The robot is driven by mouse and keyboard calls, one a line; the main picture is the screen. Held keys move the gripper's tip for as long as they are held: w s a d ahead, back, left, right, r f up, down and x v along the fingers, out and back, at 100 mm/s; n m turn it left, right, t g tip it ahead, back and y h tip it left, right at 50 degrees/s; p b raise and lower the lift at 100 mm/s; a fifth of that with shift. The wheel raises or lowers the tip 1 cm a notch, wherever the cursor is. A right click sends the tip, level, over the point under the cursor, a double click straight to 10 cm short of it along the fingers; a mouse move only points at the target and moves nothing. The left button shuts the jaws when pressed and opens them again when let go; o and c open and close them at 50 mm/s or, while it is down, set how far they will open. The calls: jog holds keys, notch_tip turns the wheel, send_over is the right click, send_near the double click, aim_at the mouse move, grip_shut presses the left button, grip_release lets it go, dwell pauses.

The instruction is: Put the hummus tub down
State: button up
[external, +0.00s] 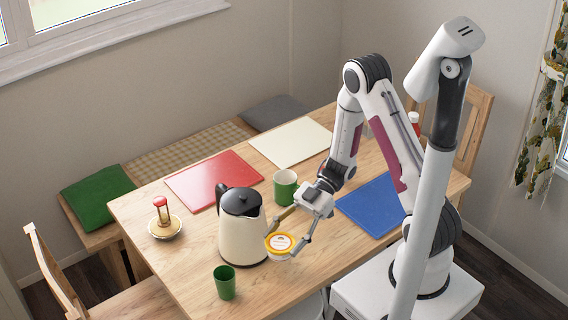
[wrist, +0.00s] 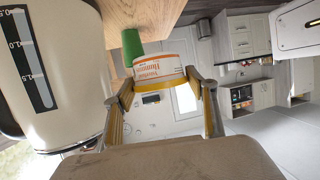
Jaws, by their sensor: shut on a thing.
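The hummus tub (external: 279,242) is a small round white tub with a yellow rim and a printed label. It also shows in the wrist view (wrist: 158,68), between the fingertips. My gripper (external: 290,232) is shut on the tub, beside the kettle near the table's front edge. In the wrist view the two fingers (wrist: 160,88) reach either side of it. I cannot tell whether the tub touches the table (external: 190,272).
A cream kettle (external: 242,230) stands just left of the tub. A green cup (external: 224,283) is at the front, and a green-and-white mug (external: 285,187) behind. Red (external: 214,180), white (external: 290,142) and blue (external: 371,205) boards lie flat. A red-topped item (external: 165,222) stands left.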

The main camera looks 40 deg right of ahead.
jog(key=shift+f, duration=2.9)
jog(key=shift+f, duration=2.1)
jog(key=shift+f, duration=0.1)
jog(key=o, duration=1.2)
jog(key=shift+v, duration=6.05)
